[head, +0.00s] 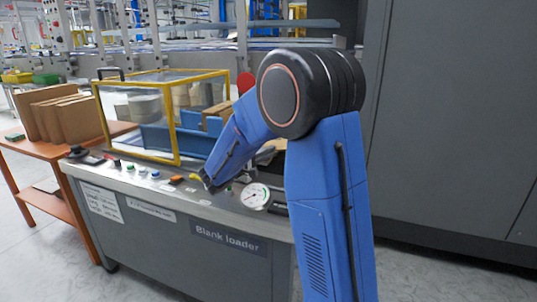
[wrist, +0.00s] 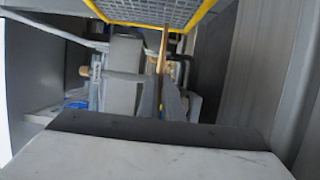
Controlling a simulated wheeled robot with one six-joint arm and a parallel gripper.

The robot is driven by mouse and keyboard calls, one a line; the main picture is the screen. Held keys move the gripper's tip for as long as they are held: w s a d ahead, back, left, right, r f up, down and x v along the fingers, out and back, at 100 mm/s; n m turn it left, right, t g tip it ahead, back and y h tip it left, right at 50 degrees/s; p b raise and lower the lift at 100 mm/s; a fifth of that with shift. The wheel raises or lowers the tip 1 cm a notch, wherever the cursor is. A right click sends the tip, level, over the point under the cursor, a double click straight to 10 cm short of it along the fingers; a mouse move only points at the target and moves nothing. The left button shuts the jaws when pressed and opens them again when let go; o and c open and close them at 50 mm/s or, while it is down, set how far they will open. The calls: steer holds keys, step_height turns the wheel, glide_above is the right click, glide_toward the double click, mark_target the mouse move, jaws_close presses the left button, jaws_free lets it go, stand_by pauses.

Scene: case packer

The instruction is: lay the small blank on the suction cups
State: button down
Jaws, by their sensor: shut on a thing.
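In the wrist view my gripper (wrist: 156,100) is shut on a thin brown sheet seen edge-on, which I take to be the small blank (wrist: 162,52). The blank stands upright in the picture, and its faces hardly show. In the head view my blue arm reaches down over the right part of the blank loader (head: 180,236) and hides the gripper and what it holds. I cannot clearly make out the suction cups in either view. Whether the blank touches anything beyond the fingers cannot be told.
A yellow-framed clear guard (head: 176,132) stands on the loader, with blue parts inside. Buttons and a round gauge (head: 255,196) line the loader's front edge. Brown boards (head: 78,121) stand on an orange side table (head: 40,151) at left. A grey cabinet (head: 450,120) closes the right side.

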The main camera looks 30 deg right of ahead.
steer(key=shift+f, duration=0.3)
steer(key=shift+f, duration=0.15)
steer(key=c, duration=1.9)
jaws_free()
steer(key=shift+c, duration=0.2)
steer(key=shift+a, duration=0.1)
steer(key=v, duration=1.1)
steer(key=shift+s+a, duration=0.15)
steer(key=shift+a, duration=0.25)
